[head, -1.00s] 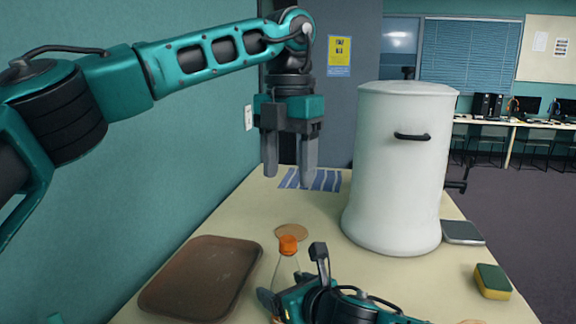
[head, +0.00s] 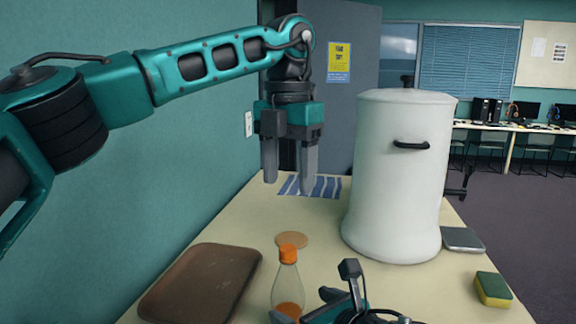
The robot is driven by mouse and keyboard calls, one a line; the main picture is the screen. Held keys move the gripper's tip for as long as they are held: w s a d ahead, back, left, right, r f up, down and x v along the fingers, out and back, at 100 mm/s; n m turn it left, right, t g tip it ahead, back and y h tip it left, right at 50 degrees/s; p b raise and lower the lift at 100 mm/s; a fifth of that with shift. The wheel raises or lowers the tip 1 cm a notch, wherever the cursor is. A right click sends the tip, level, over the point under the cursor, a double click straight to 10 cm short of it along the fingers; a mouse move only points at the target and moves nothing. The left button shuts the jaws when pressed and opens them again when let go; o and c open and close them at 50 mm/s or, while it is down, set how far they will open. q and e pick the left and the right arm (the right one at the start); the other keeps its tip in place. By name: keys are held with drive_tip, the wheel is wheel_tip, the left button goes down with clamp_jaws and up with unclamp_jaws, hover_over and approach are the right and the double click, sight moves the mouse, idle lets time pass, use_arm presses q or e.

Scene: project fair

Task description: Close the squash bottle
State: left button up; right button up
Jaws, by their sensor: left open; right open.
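The squash bottle (head: 288,280) stands upright near the front of the table. It is clear, with orange liquid low inside and an orange cap (head: 288,253) on its top; whether the cap is tight I cannot tell. My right gripper (head: 312,295) is low at the front, open, just right of the bottle and apart from its upper part; the bottle's base is cut off by the frame. My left gripper (head: 289,180) is open and empty, pointing down above the table's far part, well behind and above the bottle.
A brown tray (head: 200,283) lies left of the bottle, with a round cork coaster (head: 293,240) behind it. A large white container (head: 398,180) stands right of centre. A striped cloth (head: 325,187), a grey flat item (head: 462,239) and a sponge (head: 493,289) lie around.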

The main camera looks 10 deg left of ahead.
drive_tip(key=v, duration=0.5)
drive_tip(key=shift+s+d+r, duration=0.1)
drive_tip(key=shift+s+d, duration=0.1)
drive_tip(key=shift+d, duration=0.05)
